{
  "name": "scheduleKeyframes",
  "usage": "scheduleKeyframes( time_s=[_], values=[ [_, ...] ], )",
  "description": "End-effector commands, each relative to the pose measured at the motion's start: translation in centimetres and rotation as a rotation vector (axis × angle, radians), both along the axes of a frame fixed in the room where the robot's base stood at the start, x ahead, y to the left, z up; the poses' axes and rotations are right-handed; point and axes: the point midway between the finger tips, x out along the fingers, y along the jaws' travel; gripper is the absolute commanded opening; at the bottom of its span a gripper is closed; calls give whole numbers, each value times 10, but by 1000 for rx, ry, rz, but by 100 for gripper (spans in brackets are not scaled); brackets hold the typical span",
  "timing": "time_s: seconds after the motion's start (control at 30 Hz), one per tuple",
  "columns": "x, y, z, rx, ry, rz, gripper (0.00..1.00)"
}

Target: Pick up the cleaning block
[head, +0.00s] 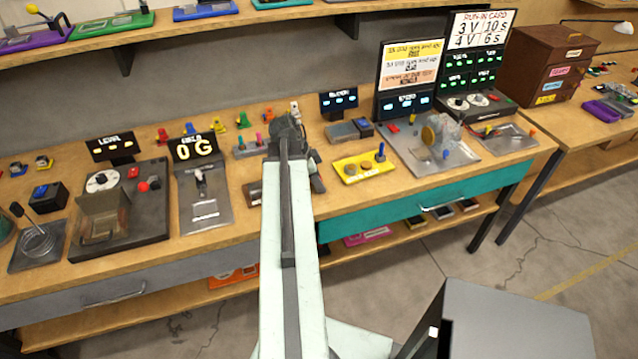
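My arm reaches forward from the bottom centre of the head view to the workbench (230,195). My gripper (296,135) is a dark shape at its far end, over the bench. It is too small and too much covered by the arm to tell whether it is open or shut. I cannot pick out the cleaning block for certain. A grey flat box with a blue block (362,127) on it lies just right of my gripper. A yellow tray (352,178) with small round brown pieces lies nearer, to the right of my gripper.
A dark device with a clear box (104,213) and a "0 G" scale (195,147) stand left of the arm. A motor test stand (440,140) and sign boards stand to the right. A dark box (518,318) on the floor side fills the lower right.

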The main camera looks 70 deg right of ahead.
Motion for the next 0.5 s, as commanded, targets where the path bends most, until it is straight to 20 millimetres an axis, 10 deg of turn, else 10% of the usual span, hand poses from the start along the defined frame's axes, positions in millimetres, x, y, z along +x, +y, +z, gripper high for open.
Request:
scheduleKeyframes(
  time_s=[0.5],
  values=[
    [1,0,24,0,0,1,0]
  ],
)
